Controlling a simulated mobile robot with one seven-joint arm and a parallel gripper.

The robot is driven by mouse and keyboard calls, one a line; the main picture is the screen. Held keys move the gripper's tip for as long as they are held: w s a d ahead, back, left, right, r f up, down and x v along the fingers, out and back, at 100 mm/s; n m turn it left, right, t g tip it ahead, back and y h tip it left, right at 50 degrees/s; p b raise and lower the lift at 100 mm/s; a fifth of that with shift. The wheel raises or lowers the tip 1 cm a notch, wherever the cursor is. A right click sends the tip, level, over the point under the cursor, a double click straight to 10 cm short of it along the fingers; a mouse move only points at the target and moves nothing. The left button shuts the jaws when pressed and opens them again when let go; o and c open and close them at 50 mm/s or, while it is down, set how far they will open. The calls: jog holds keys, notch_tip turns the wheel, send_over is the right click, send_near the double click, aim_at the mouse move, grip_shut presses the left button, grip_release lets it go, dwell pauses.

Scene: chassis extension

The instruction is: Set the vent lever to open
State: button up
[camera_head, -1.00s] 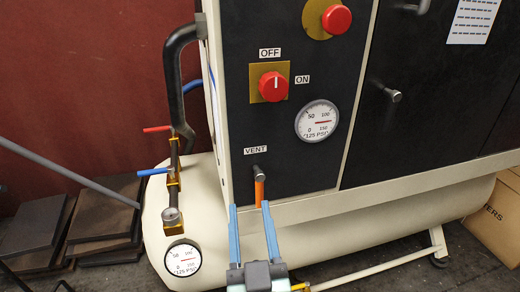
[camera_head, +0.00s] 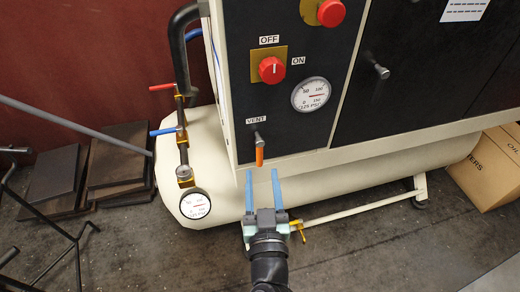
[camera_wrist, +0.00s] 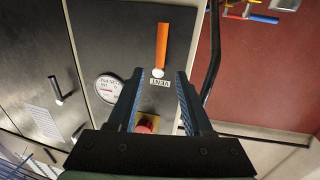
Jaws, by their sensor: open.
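The orange vent lever (camera_head: 259,154) hangs straight down from its pivot below the VENT label (camera_head: 256,120) on the black panel. My gripper (camera_head: 262,171) is open and empty. In the head view its two blue fingertips show at the lever's lower end, one on each side and slightly below it. I cannot tell the depth gap. In the wrist view, which is upside down, the lever (camera_wrist: 162,46) stands beyond the open fingers (camera_wrist: 160,76), with its pivot between the fingertips in the picture.
A red OFF/ON knob (camera_head: 271,69) and a gauge (camera_head: 311,94) sit above the lever. Red and blue valve handles with a pipe (camera_head: 183,143) stand left. The cream tank (camera_head: 330,177) lies below the panel. A cardboard box (camera_head: 487,165) stands right. The floor in front is mostly clear.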

aim_at(260, 153)
jog(key=w, duration=0.7)
jog(key=shift+w+a+p, duration=0.2)
jog(key=shift+a+p, duration=0.05)
jog(key=shift+p, duration=0.05)
grip_shut()
dwell(1.1)
